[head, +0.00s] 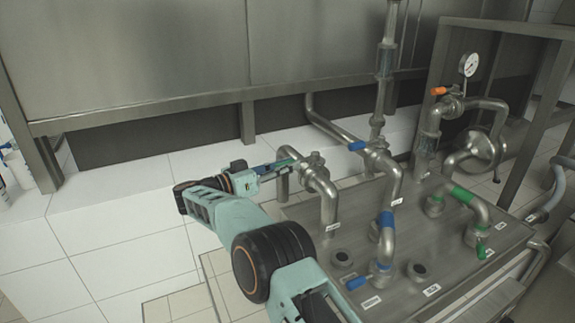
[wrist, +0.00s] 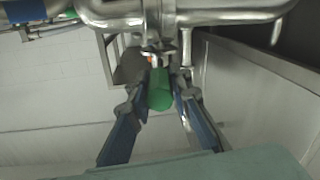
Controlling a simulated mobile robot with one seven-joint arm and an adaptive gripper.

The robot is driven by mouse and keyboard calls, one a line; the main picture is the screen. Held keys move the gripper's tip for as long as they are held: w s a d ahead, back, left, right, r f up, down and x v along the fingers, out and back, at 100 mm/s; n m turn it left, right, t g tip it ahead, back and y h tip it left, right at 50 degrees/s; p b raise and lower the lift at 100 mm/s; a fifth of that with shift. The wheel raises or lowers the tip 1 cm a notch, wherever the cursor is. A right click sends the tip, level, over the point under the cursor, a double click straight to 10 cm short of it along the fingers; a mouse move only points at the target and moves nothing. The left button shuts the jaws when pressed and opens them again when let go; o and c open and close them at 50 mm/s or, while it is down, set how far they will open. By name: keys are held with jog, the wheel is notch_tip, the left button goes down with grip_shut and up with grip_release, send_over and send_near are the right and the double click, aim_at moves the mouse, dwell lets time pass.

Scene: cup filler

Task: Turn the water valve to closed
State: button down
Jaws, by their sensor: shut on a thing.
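My gripper (head: 280,168) reaches from the left to the valve on a bent steel pipe (head: 318,178) at the back left of the steel panel. In the wrist view my gripper (wrist: 160,100) has its two blue fingers on either side of a green valve handle (wrist: 160,90), shut on it. The handle points toward the wrist camera, below a horizontal steel pipe (wrist: 190,14). In the head view my gripper mostly hides this handle. The small white labels are too small to read, so I cannot tell which valve is named water.
A pressure gauge (head: 469,64) is at the back right. A steel tank wall (head: 150,55) rises behind. White tiles (head: 95,230) lie open at left.

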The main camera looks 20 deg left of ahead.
jog(key=shift+r, duration=0.2)
jog(key=c, duration=1.7)
grip_release()
jog(key=shift+f, duration=0.15)
jog(key=shift+c, duration=0.2)
jog(key=v, duration=1.2)
